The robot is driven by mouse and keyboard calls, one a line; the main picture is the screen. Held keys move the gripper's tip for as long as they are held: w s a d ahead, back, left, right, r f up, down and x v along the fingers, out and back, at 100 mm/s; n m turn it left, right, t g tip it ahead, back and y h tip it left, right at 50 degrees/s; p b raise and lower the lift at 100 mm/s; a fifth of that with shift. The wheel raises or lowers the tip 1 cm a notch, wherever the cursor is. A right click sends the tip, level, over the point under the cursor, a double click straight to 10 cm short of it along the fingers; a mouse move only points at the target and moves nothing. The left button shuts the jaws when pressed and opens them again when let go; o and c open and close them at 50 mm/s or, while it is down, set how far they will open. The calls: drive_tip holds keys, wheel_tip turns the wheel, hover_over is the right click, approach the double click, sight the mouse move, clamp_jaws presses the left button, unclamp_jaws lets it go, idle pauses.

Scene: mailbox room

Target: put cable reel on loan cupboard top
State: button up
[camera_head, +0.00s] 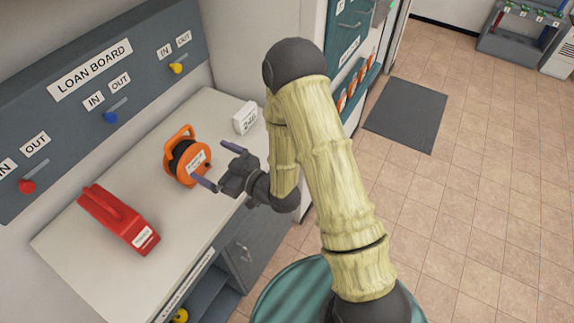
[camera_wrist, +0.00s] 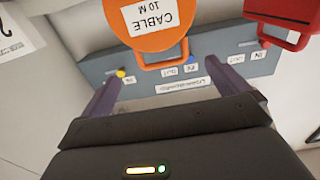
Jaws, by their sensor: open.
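The orange cable reel (camera_head: 184,160) stands upright on the white top of the loan cupboard (camera_head: 112,272), with a dark cable wound inside and a white label on its face. In the wrist view the reel (camera_wrist: 152,38) shows upside down, its orange handle lying in line with the space between my fingers. My gripper (camera_head: 218,165) is open and empty, just right of the reel in the head view, its fingers pointing toward it. In the wrist view the fingers (camera_wrist: 166,92) are spread wide. I cannot tell whether a finger touches the reel.
A red case (camera_head: 120,218) with a handle lies left of the reel; it also shows in the wrist view (camera_wrist: 285,18). A white block marked with numbers (camera_head: 245,118) stands behind my gripper. The loan board (camera_head: 90,75) is on the wall behind. Cupboard top at front left is clear.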

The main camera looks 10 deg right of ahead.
drive_tip(key=d+r+m+g+h, duration=0.1)
drive_tip(key=d+m+g+h, duration=0.25)
drive_tip(key=d+h, duration=1)
drive_tip(key=s+d+r+m+g, duration=0.2)
drive_tip(key=s+d+m, duration=0.1)
drive_tip(key=s+d, duration=0.2)
drive_tip(key=s+d+r+m+g, duration=0.2)
drive_tip(key=s+d, duration=0.3)
drive_tip(key=s, duration=0.3)
drive_tip(key=shift+d+r+m+g, duration=0.25)
drive_tip(key=shift+r+m+g, duration=0.15)
drive_tip(key=shift+m+g, duration=0.4)
